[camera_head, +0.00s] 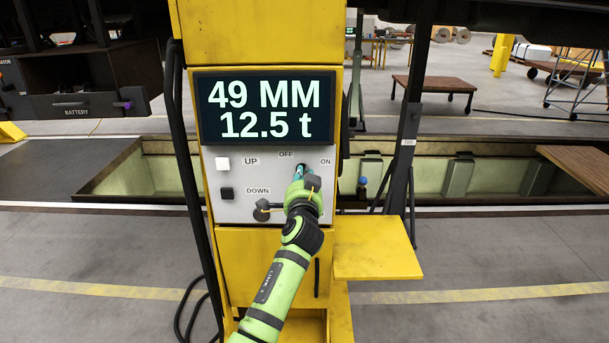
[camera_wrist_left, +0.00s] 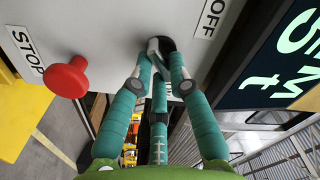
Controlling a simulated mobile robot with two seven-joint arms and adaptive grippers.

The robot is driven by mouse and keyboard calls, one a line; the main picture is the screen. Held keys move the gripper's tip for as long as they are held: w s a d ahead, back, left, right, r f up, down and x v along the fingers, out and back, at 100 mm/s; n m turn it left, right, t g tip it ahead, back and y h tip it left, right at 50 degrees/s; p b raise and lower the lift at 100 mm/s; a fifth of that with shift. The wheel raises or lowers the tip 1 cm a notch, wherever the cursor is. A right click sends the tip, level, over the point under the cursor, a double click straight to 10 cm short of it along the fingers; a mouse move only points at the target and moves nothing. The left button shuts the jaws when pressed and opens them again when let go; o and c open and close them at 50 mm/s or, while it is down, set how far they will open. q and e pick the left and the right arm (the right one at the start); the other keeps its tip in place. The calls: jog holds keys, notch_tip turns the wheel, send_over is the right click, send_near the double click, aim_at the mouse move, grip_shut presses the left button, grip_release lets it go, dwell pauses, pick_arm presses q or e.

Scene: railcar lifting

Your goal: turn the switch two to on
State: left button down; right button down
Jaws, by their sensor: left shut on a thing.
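The switch (camera_wrist_left: 155,46) is a small grey handle on the light control panel (camera_head: 233,205), below the OFF label in the head view. My left gripper (camera_head: 299,170) reaches up to it from below, and its teal fingers are closed around the handle. The same gripper (camera_wrist_left: 157,58) shows close up in the left wrist view, its fingertips against the handle. The fingers hide much of the switch, so I cannot tell its exact angle. The ON label (camera_head: 326,162) is right of the fingers. My right gripper is not in view.
Above the panel a display (camera_head: 266,108) reads 49 MM and 12.5 t. A white UP button (camera_head: 223,164) and a black DOWN button (camera_head: 226,193) sit on the left. A red STOP button (camera_wrist_left: 66,78) is near the gripper. A yellow shelf (camera_head: 376,260) juts out lower right.

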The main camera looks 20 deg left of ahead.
pick_arm(q)
jog(key=shift+a+r+m, duration=0.1)
jog(key=shift+a+m, duration=0.1)
jog(key=shift+m, duration=0.7)
jog(key=c, duration=1.3)
grip_release()
jog(key=shift+c, duration=0.2)
jog(key=shift+o, duration=0.8)
jog(key=shift+w+a, duration=0.1)
jog(key=shift+w, duration=0.05)
jog(key=v, duration=1.1)
jog(key=shift+s, duration=0.4)
